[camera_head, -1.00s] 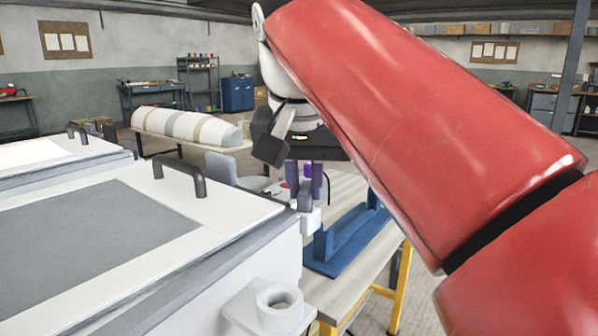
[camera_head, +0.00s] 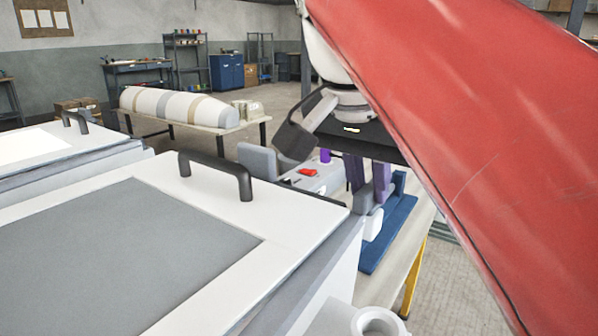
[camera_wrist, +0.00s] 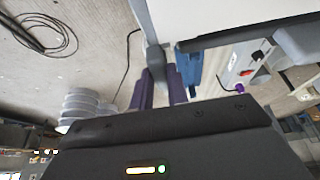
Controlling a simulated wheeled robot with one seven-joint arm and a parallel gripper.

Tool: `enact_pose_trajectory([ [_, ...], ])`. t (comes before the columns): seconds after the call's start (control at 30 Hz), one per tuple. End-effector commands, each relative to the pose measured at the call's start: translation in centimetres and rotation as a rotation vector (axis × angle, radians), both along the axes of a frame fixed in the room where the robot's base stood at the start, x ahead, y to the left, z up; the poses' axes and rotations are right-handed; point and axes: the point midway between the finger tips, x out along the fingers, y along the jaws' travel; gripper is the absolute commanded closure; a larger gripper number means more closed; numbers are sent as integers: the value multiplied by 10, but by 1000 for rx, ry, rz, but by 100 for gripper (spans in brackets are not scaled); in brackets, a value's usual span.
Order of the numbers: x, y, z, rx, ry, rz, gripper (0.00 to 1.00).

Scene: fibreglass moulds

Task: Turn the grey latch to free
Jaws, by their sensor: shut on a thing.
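The grey latch (camera_head: 363,199) is a small upright lever by a white block on the right end of the near white mould (camera_head: 300,222). My gripper (camera_head: 367,188) has purple fingers pointing down, one on each side of the latch, and is shut on it. In the wrist view the latch (camera_wrist: 156,62) shows between the two purple fingertips (camera_wrist: 160,76), close to the mould's white edge. The lower part of the latch and its pivot are partly hidden, so its exact turn angle cannot be told.
A blue stand (camera_head: 390,232) sits on a bench just right of the latch. A grey box with a red switch (camera_head: 307,172) is behind it. A black handle (camera_head: 215,172) rises from the mould top. A white ring fitting (camera_head: 378,322) juts out at the front.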

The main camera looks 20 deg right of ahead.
Motion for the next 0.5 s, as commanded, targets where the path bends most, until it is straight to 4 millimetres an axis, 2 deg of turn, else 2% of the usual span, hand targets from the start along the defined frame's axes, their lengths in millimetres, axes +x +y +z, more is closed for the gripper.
enact_pose_trajectory([
  [0.33, 0, 0, 2, -1, -7, -3, 100],
  [0.37, 0, 0, 2, -1, -7, -3, 82],
  [0.5, 0, 0, 1, -1, -5, -3, 64],
])
